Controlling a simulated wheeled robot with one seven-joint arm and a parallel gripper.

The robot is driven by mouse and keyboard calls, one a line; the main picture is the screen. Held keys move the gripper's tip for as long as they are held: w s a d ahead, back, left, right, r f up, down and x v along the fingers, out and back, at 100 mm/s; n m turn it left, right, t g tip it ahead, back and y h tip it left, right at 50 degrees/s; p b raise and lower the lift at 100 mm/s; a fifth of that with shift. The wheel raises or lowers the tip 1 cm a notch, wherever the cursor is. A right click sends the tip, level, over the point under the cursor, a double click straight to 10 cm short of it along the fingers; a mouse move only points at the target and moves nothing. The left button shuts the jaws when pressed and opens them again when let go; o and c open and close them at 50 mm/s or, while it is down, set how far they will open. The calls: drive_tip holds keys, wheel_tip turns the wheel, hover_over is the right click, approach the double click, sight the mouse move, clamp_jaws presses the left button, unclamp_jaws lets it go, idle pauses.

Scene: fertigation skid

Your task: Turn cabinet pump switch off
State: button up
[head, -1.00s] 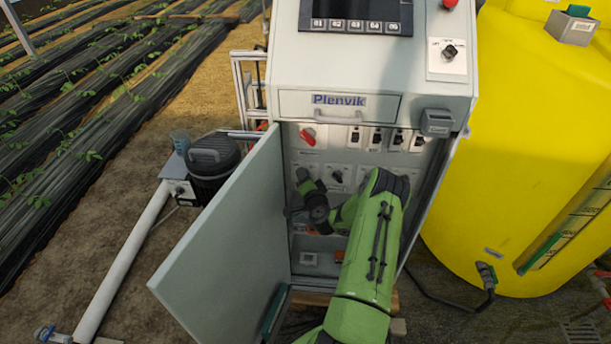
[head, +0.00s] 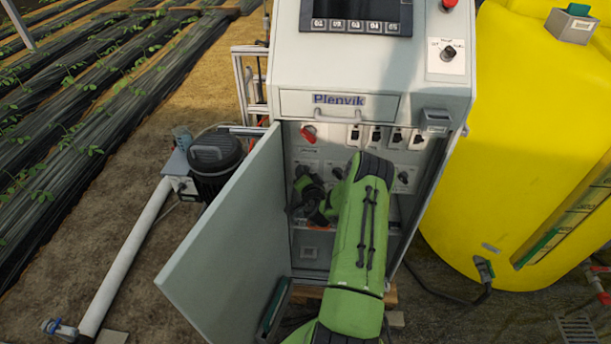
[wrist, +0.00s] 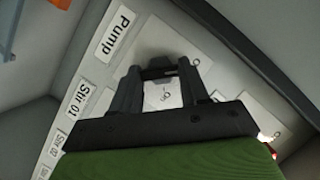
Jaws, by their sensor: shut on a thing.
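The cabinet's door (head: 225,225) stands open to the left, showing a panel with rows of switches. In the wrist view, the label "Pump" (wrist: 116,33) sits beside a pale switch plate (wrist: 163,95) marked "On". My gripper (wrist: 160,72) is at this plate, its dark fingers closed around the pump switch knob, which they mostly hide. The knob's exact angle cannot be told. In the head view, my gripper (head: 304,178) is at the left of the lower switch row, and my green forearm covers part of the panel.
Other switches sit close by: a red rotary switch (head: 308,134) above and a dark switch (head: 403,177) to the right. A yellow tank (head: 530,130) stands right of the cabinet.

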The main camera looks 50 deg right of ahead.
drive_tip(key=o, duration=1.1)
drive_tip(key=shift+c, duration=0.2)
drive_tip(key=b+v, duration=1.4)
drive_tip(key=v, duration=0.1)
drive_tip(key=shift+s+a+b, duration=0.25)
drive_tip(key=shift+a+b, duration=0.05)
